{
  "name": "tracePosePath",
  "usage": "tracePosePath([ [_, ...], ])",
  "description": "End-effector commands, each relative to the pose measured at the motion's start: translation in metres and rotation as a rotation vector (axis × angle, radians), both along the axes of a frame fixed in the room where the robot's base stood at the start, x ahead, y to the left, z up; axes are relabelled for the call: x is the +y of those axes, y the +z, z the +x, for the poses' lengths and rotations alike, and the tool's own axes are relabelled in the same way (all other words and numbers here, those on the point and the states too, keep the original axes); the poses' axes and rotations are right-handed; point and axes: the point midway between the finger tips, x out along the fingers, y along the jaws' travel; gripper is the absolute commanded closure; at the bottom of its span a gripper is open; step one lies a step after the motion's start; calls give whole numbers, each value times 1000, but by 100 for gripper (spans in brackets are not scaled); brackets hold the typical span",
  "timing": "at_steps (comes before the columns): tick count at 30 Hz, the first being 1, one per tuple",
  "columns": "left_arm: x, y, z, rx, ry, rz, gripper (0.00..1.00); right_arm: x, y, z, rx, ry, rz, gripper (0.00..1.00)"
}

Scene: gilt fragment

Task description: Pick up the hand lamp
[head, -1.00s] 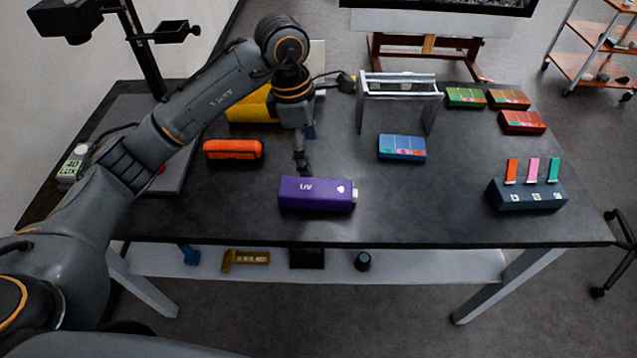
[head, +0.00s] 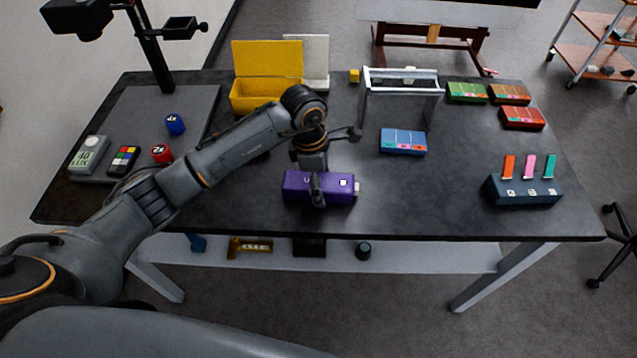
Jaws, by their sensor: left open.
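The hand lamp is a purple box marked "UV" (head: 334,188) lying lengthwise near the front edge of the table, with a pale tip at its right end. My left gripper (head: 317,188) points down at the lamp's middle, with one finger in front of the near face. The other finger is hidden, and I cannot tell whether the fingers touch the lamp. The left gripper is open, and the lamp rests on the table. My right gripper is not in view.
The dark table (head: 420,205) is clear right of the lamp. A blue box (head: 402,141) and a metal frame (head: 367,100) stand behind it. An open yellow box (head: 262,97) is at the back. A dark block with coloured tabs (head: 522,192) stands at the right.

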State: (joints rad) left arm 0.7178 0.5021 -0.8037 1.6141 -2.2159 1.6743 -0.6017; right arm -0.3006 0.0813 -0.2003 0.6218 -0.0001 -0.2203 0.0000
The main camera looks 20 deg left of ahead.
Motion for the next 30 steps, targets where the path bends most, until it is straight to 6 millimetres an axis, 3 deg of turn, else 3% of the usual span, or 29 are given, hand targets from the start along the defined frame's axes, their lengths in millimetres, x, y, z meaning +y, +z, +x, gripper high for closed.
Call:
tracePosePath([
  [3,0,0,0,0,0,0,17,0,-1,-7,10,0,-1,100],
  [4,0,0,0,0,0,0,21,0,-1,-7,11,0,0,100],
  [14,0,1,0,-1,0,-1,88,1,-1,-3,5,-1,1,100],
  [23,0,3,1,-3,0,-1,88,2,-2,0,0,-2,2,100],
  [30,0,29,3,-12,-1,-1,88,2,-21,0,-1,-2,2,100],
])
